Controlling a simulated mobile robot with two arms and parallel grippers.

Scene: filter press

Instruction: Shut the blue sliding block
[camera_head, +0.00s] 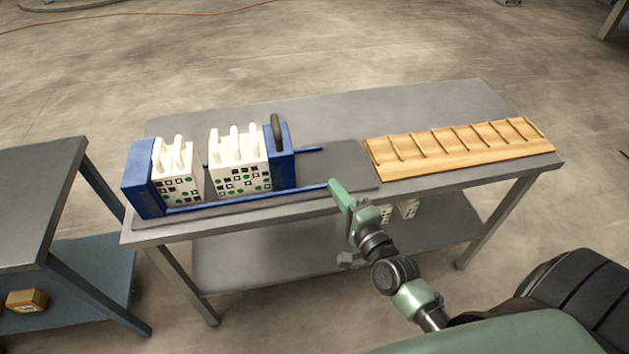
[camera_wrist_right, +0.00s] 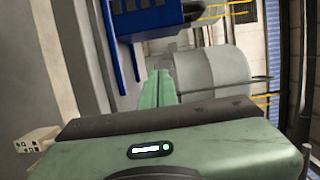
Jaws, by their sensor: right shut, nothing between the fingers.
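The blue sliding block (camera_head: 283,160) with a dark handle on top stands on two blue rails. It sits against the right group of white plates (camera_head: 238,163). A gap separates that group from the left group of white plates (camera_head: 177,172), which sits by the fixed blue end block (camera_head: 143,182). My right gripper (camera_head: 336,187) is shut and empty, to the right of the sliding block and apart from it, near the front rail's right end. In the right wrist view its fingers (camera_wrist_right: 158,85) are together, with a blue part (camera_wrist_right: 122,50) above left. My left gripper is not in view.
A wooden slotted rack (camera_head: 460,147) lies on the right of the grey table (camera_head: 430,102). The tabletop behind the press is clear. Small white pieces (camera_head: 408,208) are on the lower shelf. Another table (camera_head: 35,190) stands at the left.

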